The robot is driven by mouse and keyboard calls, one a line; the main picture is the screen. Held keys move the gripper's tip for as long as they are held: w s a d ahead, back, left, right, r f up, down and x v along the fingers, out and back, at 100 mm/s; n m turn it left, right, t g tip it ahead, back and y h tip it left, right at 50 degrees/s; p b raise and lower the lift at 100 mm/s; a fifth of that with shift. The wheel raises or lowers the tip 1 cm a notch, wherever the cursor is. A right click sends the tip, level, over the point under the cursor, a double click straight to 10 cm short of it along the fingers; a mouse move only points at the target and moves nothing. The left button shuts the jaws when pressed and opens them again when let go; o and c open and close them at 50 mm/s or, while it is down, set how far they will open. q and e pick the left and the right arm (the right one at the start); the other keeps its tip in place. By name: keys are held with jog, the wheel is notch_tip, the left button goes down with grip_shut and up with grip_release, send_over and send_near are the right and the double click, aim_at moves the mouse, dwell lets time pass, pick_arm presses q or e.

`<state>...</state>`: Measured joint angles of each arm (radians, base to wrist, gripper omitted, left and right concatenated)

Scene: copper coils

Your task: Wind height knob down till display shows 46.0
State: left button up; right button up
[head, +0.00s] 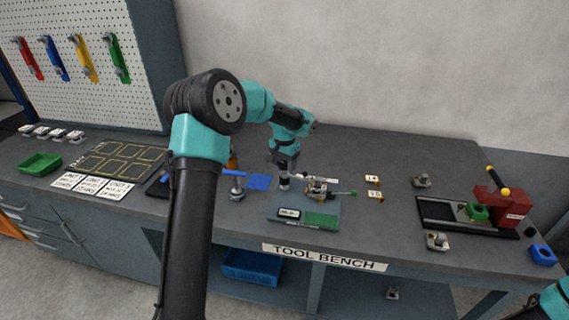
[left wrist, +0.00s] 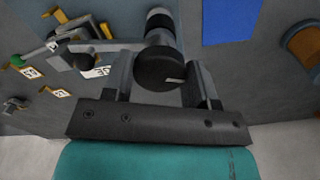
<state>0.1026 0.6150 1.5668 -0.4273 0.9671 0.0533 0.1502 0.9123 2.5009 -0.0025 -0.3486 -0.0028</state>
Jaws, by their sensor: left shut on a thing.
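The height gauge stands on a grey-blue base plate (head: 272,213) at the middle of the bench, with a green pad (head: 321,219) on it. Its small display (head: 289,213) is on the front of the plate; the digits are too small to read. The black round knob (left wrist: 160,68) sits between the fingers of my left gripper (left wrist: 163,82), which is shut on it from above. In the head view my left gripper (head: 284,166) hangs over the left end of the gauge and mostly hides the knob.
A blue mat (head: 259,182) lies left of the gauge. Small tagged blocks (head: 373,180) lie to its right. A red vise-like device (head: 500,204) stands farther right. A green tray (head: 39,163) is at the far left. The bench behind the gauge is clear.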

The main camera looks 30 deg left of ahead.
pick_arm(q)
jog(key=shift+m, duration=1.1)
jog(key=o, duration=1)
jog(key=shift+r, duration=0.1)
jog(key=shift+r, duration=3.45)
jog(key=shift+f, duration=0.1)
